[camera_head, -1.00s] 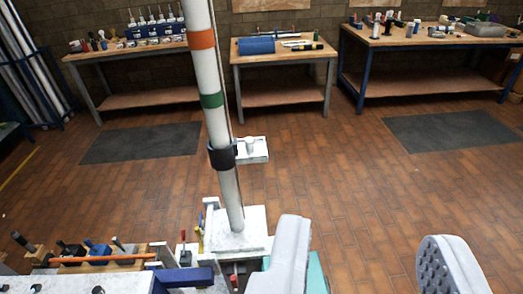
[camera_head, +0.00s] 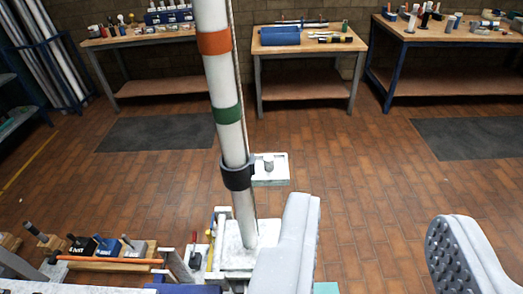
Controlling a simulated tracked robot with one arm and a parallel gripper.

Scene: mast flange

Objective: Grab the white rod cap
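A small pale cap or knob (camera_head: 268,163) stands upright on a white square plate (camera_head: 277,180), which sticks out to the right of the mast's black collar (camera_head: 237,174). It is the likeliest white rod cap, but it is too small to tell in detail. The white mast (camera_head: 231,140) has an orange and a green band and leans slightly. My gripper (camera_head: 376,225) is open and empty, with two pale grey fingers wide apart. It appears to the right of and below the cap in the picture, clear of it. Nothing hides the cap.
The mast stands on a white base (camera_head: 235,260) beside a bench edge with several tools and an orange rod (camera_head: 110,260) at lower left. Wooden tables (camera_head: 308,45) line the back wall. The tiled floor (camera_head: 370,160) right of the mast is clear.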

